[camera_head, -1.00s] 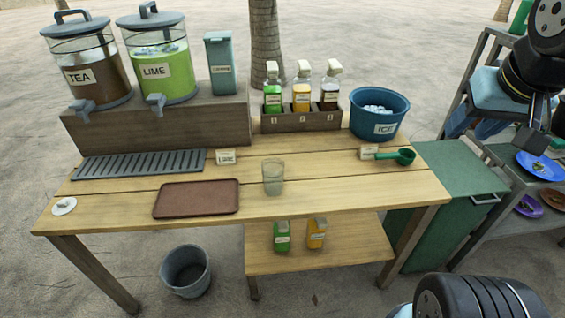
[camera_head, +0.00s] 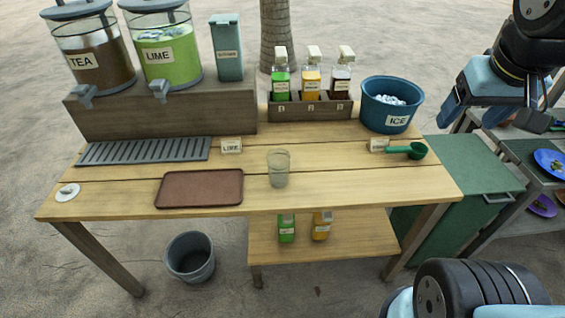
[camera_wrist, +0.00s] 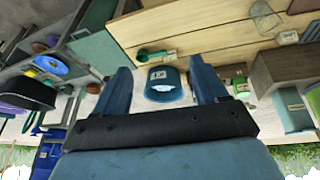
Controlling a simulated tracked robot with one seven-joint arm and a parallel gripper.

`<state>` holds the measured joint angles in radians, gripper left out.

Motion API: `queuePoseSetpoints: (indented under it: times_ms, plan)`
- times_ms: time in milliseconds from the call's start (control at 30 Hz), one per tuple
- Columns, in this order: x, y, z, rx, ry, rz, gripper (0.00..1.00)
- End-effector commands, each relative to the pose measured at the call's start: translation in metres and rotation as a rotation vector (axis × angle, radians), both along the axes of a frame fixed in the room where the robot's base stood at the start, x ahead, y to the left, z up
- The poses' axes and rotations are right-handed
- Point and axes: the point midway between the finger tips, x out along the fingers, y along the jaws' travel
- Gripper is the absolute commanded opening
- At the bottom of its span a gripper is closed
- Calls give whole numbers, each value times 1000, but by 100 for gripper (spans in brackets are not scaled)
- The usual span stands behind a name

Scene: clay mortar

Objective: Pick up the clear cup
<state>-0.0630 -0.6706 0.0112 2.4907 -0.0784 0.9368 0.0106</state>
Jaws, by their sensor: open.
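The clear cup (camera_head: 279,168) stands upright on the wooden table (camera_head: 340,185), just right of the brown tray (camera_head: 200,188). It looks empty. My gripper (camera_head: 483,112) is at the upper right in the head view, raised and well to the right of the cup. In the wrist view my gripper (camera_wrist: 160,85) shows two blue fingers spread apart with nothing held between them. The blue ice bucket (camera_wrist: 163,84) appears beyond the fingers there.
The ice bucket (camera_head: 387,104) and green scoop (camera_head: 408,151) sit between my gripper and the cup. A bottle rack (camera_head: 310,108), small LIME sign (camera_head: 231,146) and drink dispensers (camera_head: 165,50) stand behind. The table front around the cup is clear.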

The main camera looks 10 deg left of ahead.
Motion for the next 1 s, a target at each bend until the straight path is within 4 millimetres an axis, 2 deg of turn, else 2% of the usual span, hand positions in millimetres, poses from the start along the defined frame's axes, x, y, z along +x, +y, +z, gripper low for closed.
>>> queuePoseSetpoints:
  times_ms: [33, 300, 667, 867, 1000]
  plan:
    - [5, 3, -8, -36, 46, 38, 77]
    - [28, 14, -48, -290, 284, 260, 100]
    - [63, 41, -90, -688, 514, 567, 100]
    - [85, 68, -111, -934, 594, 739, 100]
    - [99, 93, -128, -1115, 627, 861, 100]
